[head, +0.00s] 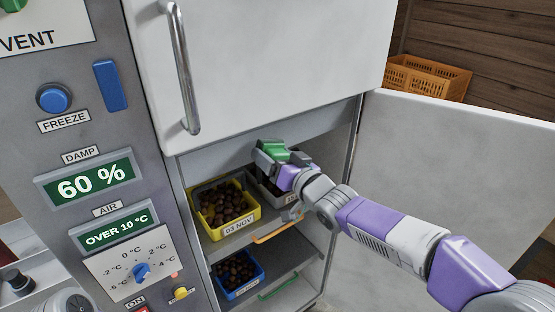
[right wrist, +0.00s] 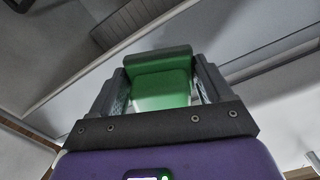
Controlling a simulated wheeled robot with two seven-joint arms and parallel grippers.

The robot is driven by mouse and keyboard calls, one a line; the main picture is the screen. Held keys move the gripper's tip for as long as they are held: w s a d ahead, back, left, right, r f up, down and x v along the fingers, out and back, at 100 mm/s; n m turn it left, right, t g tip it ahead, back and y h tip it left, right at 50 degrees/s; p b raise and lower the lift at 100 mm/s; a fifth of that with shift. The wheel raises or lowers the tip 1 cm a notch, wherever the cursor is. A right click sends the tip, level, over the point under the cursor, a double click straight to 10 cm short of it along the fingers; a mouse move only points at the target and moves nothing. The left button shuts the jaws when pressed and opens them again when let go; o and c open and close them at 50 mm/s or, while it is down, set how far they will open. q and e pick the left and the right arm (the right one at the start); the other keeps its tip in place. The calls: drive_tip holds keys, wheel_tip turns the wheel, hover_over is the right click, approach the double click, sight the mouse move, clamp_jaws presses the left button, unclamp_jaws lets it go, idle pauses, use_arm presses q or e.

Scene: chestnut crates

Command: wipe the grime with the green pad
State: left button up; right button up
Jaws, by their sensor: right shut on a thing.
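My right gripper (head: 270,154) reaches in through the open lower door of the white cabinet, above the upper shelf. It is shut on the green pad (head: 274,148). In the right wrist view the pad (right wrist: 160,82) sits between the two grey fingers of the gripper (right wrist: 160,80), with its thick edge at the far end. The cabinet's inner wall and ceiling lie beyond it; I cannot tell whether the pad touches any surface. No grime can be made out in either view. My left gripper is not in view.
A yellow crate (head: 253,214) of chestnuts stands on the upper shelf, left of the gripper. A blue crate (head: 258,281) is on the lower shelf. The open door (head: 440,160) stands right of my arm.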

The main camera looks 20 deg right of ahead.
sight(282, 147)
drive_tip(key=shift+x, duration=1.3)
idle(0.4)
drive_tip(key=shift+w+d+r+p, duration=0.1)
drive_tip(key=shift+d+p, duration=0.3)
drive_tip(key=shift+p, duration=0.15)
drive_tip(key=shift+w+d+r+p, duration=0.1)
drive_tip(key=shift+w+d+p, duration=0.05)
drive_tip(key=shift+d+p, duration=0.35)
drive_tip(key=shift+w+d+p, duration=0.15)
drive_tip(key=shift+d+p, duration=0.3)
drive_tip(key=shift+w+d+p, duration=0.15)
drive_tip(key=shift+d+p, duration=0.3)
drive_tip(key=shift+d, duration=0.05)
drive_tip(key=shift+w+d+f, duration=0.1)
drive_tip(key=shift+f, duration=0.05)
